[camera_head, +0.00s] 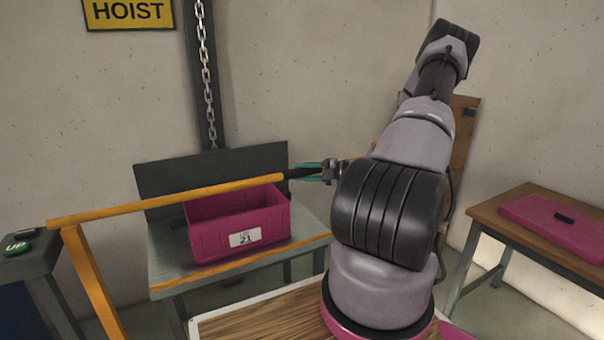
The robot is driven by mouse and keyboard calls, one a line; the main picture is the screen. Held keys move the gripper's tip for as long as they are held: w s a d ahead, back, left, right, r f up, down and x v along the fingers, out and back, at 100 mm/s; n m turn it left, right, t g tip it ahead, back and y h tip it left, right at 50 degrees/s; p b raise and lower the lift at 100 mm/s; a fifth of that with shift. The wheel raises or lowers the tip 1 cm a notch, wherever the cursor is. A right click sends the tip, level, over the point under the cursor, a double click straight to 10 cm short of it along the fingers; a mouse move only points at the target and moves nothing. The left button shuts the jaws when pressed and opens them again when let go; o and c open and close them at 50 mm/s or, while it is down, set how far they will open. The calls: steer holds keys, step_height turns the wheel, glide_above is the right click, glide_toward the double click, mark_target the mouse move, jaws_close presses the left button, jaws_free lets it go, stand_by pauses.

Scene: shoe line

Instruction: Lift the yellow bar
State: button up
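The yellow bar (165,201) runs nearly level across the left half of the view, rising slightly to the right. Its left end is at the top of a yellow post (90,280), and its right end has a black grip (298,173). My gripper (311,173), with teal fingers, is at this black grip, with one finger showing above it and one below. The fingers are too small in view to tell whether they press on the grip.
Behind the bar, a magenta bin (205,238) labelled 21 stands on a grey table (165,262) beneath a hanging chain (205,70). A stand with a green UP button (17,247) is at the left. A wooden table (490,212) with a magenta lid (555,222) stands at right.

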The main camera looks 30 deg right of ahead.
jaws_close()
stand_by(1.1)
